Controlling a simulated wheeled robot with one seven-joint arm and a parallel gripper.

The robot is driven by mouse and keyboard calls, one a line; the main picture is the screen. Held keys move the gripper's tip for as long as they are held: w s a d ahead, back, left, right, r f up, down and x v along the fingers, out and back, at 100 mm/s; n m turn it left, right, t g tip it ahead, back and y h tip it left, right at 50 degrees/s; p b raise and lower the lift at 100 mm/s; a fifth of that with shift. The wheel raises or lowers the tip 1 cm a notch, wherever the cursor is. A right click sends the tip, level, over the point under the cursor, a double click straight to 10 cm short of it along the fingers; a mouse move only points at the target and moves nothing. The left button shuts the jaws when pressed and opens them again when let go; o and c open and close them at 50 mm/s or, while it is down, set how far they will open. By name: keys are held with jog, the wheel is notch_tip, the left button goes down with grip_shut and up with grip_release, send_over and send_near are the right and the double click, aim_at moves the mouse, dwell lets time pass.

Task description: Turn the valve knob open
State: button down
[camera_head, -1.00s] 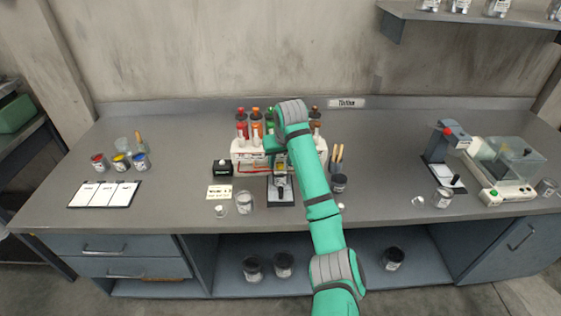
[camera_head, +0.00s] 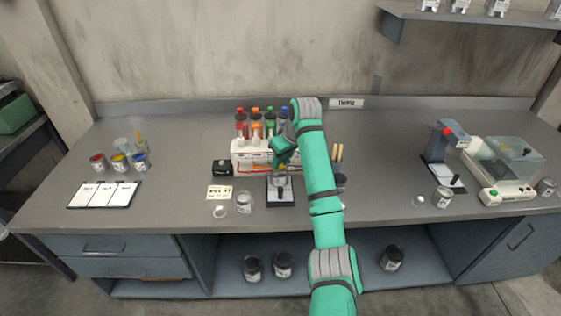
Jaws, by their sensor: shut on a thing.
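A white dispensing rack (camera_head: 242,156) with coloured-cap bottles (camera_head: 256,131) in two rows stands at the back middle of the bench. My gripper (camera_head: 282,166) is at the rack's front, low and right of its middle, above a small dark stand (camera_head: 281,198). It is shut on what looks like the valve knob, which the fingers and wrist almost wholly hide. How far the knob is turned cannot be seen. My teal arm covers the right end of the rack.
Left of the stand are a glass jar (camera_head: 244,203), a note card (camera_head: 219,192) and a black box (camera_head: 222,168). A clear-hooded device (camera_head: 508,168) stands at right.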

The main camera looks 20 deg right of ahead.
jog(key=n+y, duration=0.1)
jog(key=n, duration=0.1)
jog(key=n+g, duration=0.1)
jog(key=n, duration=0.2)
jog(key=shift+w+d+r+n+y, duration=0.2)
jog(key=shift+n+y, duration=0.1)
jog(key=shift+y, duration=0.1)
jog(key=n+g, duration=0.1)
jog(key=n, duration=0.2)
jog(key=n+g+y, duration=0.1)
jog(key=n, duration=0.2)
jog(key=shift+w, duration=0.15)
jog(key=shift+f, duration=0.1)
jog(key=c, duration=1.5)
grip_release()
jog(key=shift+w, duration=0.1)
jog(key=shift+f, duration=0.1)
